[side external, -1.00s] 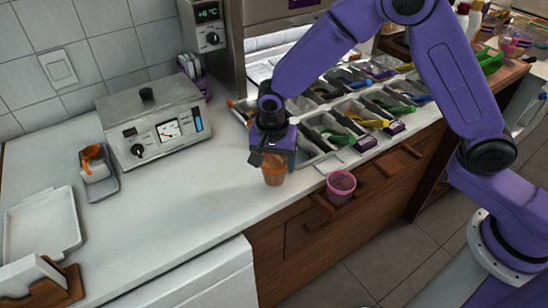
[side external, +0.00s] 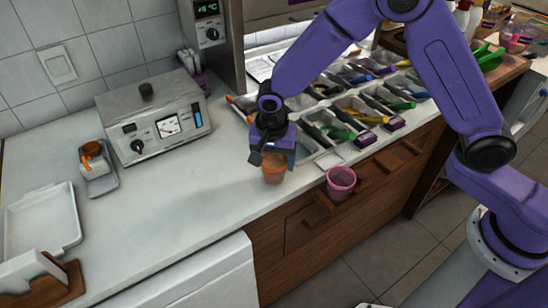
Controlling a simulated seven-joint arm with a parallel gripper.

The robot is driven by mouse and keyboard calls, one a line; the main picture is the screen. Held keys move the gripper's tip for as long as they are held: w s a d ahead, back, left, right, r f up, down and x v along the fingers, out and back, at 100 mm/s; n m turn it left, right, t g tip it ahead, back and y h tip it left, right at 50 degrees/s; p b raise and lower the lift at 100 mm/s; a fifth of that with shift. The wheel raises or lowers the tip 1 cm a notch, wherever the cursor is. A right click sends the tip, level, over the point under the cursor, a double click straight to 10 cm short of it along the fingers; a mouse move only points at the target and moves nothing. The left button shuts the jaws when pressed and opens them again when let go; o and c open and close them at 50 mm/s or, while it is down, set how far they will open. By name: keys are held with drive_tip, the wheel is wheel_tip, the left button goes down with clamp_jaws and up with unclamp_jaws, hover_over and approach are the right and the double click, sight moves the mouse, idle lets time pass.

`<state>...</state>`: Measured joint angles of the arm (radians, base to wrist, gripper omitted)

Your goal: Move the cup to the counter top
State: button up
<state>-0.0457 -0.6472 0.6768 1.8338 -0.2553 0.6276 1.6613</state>
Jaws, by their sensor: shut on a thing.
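An orange-brown cup (side external: 274,174) is under my gripper (side external: 272,156) in the side external view, over the right part of the white counter top (side external: 190,215) close to its front edge. My gripper points down and is shut on the cup's upper part; the fingers hide some of its rim. I cannot tell whether the cup's base touches the counter. A pink cup (side external: 341,183) stands to the right, by the wooden front, apart from my gripper.
Topping trays (side external: 340,132) with coloured scoops lie right of and behind my gripper. A metal appliance (side external: 154,122) stands at the back left. A white tray (side external: 42,228) is at the far left. The middle of the counter is clear.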

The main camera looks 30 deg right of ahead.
drive_tip(key=shift+f, duration=0.55)
idle(0.4)
idle(0.5)
drive_tip(key=o, duration=1)
drive_tip(key=shift+r, duration=0.1)
wheel_tip(320, 180, up, 8)
idle(0.7)
drive_tip(key=shift+d, duration=0.1)
idle(0.5)
